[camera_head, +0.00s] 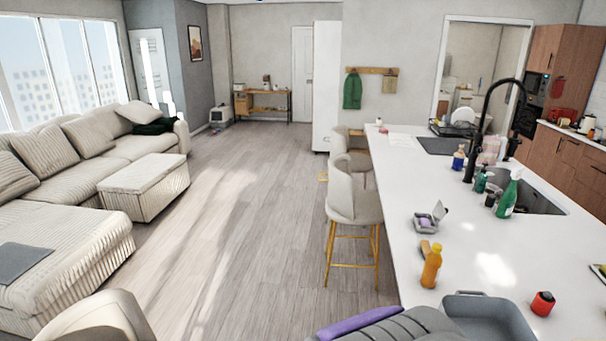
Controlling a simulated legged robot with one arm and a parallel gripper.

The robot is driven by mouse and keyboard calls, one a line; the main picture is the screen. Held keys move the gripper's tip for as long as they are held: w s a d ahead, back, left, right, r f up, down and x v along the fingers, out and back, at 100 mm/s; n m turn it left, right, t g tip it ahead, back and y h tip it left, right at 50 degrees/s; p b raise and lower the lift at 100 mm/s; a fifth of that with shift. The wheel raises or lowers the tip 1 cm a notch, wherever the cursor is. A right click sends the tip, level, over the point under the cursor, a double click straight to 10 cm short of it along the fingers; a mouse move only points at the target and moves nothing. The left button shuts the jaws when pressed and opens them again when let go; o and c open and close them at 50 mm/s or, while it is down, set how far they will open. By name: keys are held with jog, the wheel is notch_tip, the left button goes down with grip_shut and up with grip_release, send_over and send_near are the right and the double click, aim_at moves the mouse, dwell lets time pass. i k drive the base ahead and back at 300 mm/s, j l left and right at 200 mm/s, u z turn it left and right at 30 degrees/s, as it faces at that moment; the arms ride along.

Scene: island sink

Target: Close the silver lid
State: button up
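A small grey-silver container (426,221) sits on the white island counter, left of the sink. Its lid (439,211) appears raised and tilted up at the right side of the container, so it stands open. The container is small in the picture, and its inside is hard to make out.
An orange bottle (432,267) stands in front of the container on the white counter (400,190). A red jar (543,303) and grey tray (487,313) are nearer. Green bottle (508,196), black faucet (477,150) and sink (540,203) are right. Stools (355,205) line the left side.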

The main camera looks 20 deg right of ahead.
aim_at(438, 212)
jog(key=i+l+z, duration=0.2)
jog(key=i+z, duration=0.3)
jog(key=i, duration=0.15)
jog(key=i+j+z, duration=0.1)
jog(key=i+z, duration=0.4)
jog(key=i, duration=0.15)
